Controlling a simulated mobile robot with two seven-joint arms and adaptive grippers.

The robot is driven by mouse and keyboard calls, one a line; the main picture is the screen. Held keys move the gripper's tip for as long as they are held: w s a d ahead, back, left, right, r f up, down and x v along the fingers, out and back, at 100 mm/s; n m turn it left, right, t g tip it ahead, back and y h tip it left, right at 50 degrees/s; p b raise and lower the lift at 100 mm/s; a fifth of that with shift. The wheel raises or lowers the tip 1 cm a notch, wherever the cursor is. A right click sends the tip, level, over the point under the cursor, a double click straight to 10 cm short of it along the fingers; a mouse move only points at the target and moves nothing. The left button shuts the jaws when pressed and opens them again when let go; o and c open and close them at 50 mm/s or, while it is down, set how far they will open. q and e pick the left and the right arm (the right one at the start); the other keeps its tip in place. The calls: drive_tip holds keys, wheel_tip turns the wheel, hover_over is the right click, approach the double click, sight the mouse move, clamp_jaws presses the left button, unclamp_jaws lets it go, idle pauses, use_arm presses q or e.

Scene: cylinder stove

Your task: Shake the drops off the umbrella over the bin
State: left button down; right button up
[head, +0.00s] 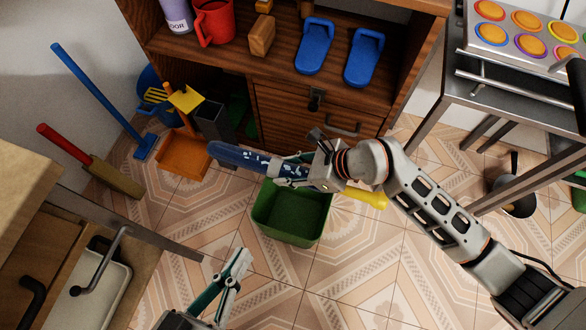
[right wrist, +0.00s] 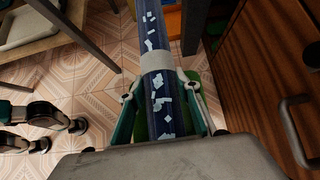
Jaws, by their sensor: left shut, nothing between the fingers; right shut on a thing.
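The umbrella (head: 242,158) is a closed blue roll with pale flecks on it and a yellow handle (head: 364,198). My right gripper (head: 291,170) is shut on it, partway along its length, and holds it nearly level. In the right wrist view the umbrella (right wrist: 155,65) runs between the fingers, with a grey band around it. The green bin (head: 291,214) stands open on the floor below the umbrella and right gripper, which hide part of its far rim. My left gripper (head: 243,256) is shut and empty, low and left of the bin.
A wooden cabinet (head: 300,100) stands close behind the umbrella. An orange dustpan (head: 184,156), a blue broom (head: 100,95) and a red-handled brush (head: 90,160) are at the left. Tiled floor is clear around the bin's front.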

drive_tip(key=f, duration=0.5)
drive_tip(key=shift+s+f, duration=0.2)
drive_tip(key=shift+f, duration=0.2)
